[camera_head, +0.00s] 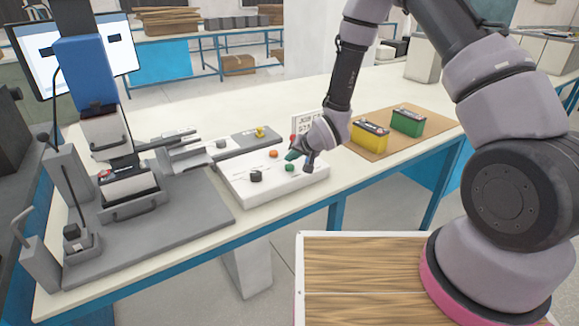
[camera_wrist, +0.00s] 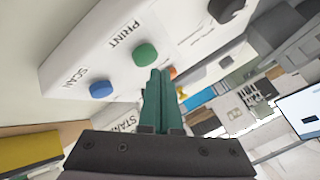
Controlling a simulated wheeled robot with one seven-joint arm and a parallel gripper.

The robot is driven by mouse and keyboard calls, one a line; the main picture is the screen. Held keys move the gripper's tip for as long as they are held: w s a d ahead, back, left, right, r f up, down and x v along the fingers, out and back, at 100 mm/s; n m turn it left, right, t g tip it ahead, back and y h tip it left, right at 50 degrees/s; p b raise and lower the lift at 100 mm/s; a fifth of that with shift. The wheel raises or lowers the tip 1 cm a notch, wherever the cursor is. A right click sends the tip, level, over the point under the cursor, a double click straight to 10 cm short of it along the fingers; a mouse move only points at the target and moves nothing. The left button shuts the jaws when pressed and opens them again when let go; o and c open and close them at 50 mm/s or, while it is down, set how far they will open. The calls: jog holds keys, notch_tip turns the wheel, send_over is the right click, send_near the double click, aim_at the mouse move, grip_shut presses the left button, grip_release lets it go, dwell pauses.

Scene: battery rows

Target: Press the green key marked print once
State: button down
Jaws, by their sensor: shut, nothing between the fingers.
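The green key (camera_head: 290,168) is a round button on the sloped white control box (camera_head: 237,188). In the wrist view the green key (camera_wrist: 145,54) sits beside the word PRINT, on the box (camera_wrist: 75,52). My gripper (camera_head: 291,155) is over the box, just behind the green key in the head view. In the wrist view my gripper's green fingers (camera_wrist: 160,74) are together with nothing between them, and their tips appear close to the green key. I cannot tell whether they touch it. The key's depth of travel cannot be seen.
A blue button (camera_wrist: 101,89) marked SCAN, an orange button (camera_head: 273,154) and a black knob (camera_head: 256,176) share the box. Yellow (camera_head: 369,137) and green (camera_head: 407,121) batteries stand on a brown mat (camera_head: 437,124) at right. A grey fixture (camera_head: 150,235) stands left.

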aim_at(291, 167)
jog(key=shift+f, duration=0.15)
jog(key=shift+f, duration=0.25)
jog(key=shift+f, duration=0.5)
dwell(0.6)
dwell(0.3)
jog(key=shift+r, duration=0.9)
jog(key=shift+r, duration=2.55)
